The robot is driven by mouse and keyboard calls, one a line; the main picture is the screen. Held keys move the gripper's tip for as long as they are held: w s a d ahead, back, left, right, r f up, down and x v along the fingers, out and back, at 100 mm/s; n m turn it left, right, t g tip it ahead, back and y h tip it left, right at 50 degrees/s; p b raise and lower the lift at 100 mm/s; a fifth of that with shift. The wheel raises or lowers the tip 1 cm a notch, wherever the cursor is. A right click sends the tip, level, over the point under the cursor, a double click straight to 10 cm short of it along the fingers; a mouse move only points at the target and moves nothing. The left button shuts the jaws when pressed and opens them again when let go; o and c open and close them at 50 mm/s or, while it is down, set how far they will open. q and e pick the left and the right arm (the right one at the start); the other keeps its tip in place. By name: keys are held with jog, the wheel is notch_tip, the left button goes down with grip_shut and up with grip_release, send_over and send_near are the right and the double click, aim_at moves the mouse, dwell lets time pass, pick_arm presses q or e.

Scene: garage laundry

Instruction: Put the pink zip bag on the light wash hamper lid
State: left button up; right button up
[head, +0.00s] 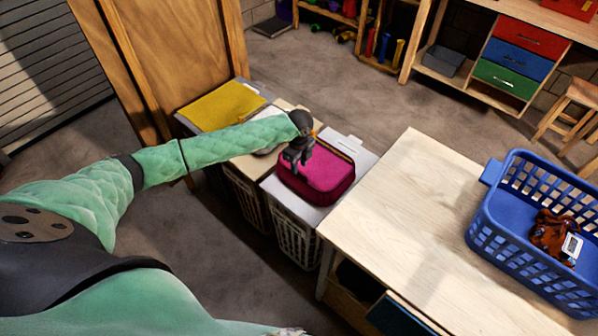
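The pink zip bag (330,178) is a magenta, box-shaped bag with a dark zip line around its top. It appears to rest on the pale lid (357,150) of the rightmost hamper, covering most of it. No label naming the light wash hamper is readable. My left gripper (296,162) points down at the bag's left end, over or against its top edge. Its fingers are small and dark, and I cannot tell whether they grip the bag. My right gripper is out of view.
Left of that hamper stand others, one with a wooden-looking lid and one topped by a yellow cloth (222,106). A wooden table (420,210) stands close on the right, with a blue basket (515,250) on it. A tall wooden panel (185,50) rises behind the hampers.

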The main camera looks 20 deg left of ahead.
pick_arm(q)
notch_tip(320, 180, up, 8)
jog(key=b, duration=0.2)
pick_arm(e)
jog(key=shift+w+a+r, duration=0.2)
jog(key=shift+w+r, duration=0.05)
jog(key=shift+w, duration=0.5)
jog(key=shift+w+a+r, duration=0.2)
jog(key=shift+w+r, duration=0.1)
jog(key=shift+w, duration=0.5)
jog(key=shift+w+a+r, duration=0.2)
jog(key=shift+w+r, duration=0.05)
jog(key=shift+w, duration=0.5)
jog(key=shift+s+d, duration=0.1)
pick_arm(q)
jog(key=shift+f, duration=0.15)
